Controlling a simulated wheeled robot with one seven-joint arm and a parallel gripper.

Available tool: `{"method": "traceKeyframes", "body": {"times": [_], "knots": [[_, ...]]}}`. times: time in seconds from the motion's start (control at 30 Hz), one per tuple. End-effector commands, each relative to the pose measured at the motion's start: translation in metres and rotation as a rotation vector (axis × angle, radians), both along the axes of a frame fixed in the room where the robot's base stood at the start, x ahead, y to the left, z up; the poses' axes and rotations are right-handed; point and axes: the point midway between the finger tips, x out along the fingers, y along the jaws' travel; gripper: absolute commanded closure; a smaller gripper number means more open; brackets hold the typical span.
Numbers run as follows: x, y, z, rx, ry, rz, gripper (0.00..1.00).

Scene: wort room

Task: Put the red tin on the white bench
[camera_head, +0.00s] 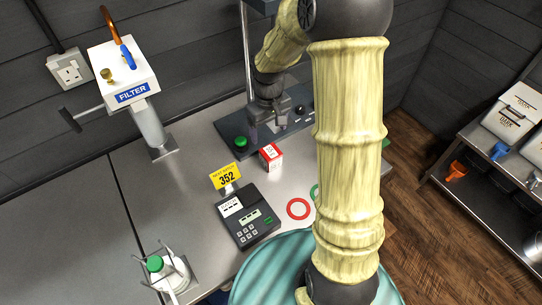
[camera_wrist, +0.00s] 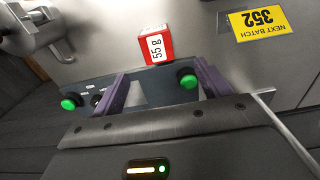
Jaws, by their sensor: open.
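A small red tin (camera_head: 271,157), box-shaped with a white label, stands on the pale grey bench (camera_head: 180,215) beside the front edge of a dark machine base. In the wrist view the red tin (camera_wrist: 155,46), its label reading 55 g, lies beyond my fingers, apart from them. My gripper (camera_wrist: 160,86) is open and empty, its two purple fingers spread over the dark base. In the head view my gripper (camera_head: 268,115) is behind the tin, small and partly hidden against the machine. No separate, clearly white bench can be told apart.
The dark base (camera_head: 225,135) carries a green button and a post. A shelf (camera_head: 485,165) with boxes stands right.

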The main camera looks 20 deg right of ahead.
Motion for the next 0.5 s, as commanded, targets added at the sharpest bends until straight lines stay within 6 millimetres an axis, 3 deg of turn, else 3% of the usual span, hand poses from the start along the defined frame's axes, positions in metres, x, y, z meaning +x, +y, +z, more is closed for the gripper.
{"method": "traceKeyframes", "body": {"times": [0.3, 0.5], "knots": [[-0.002, 0.0, -0.055, 0.0, 0.006, 0.001, 0.24], [-0.001, 0.0, -0.076, 0.001, 0.001, 0.001, 0.24]]}}
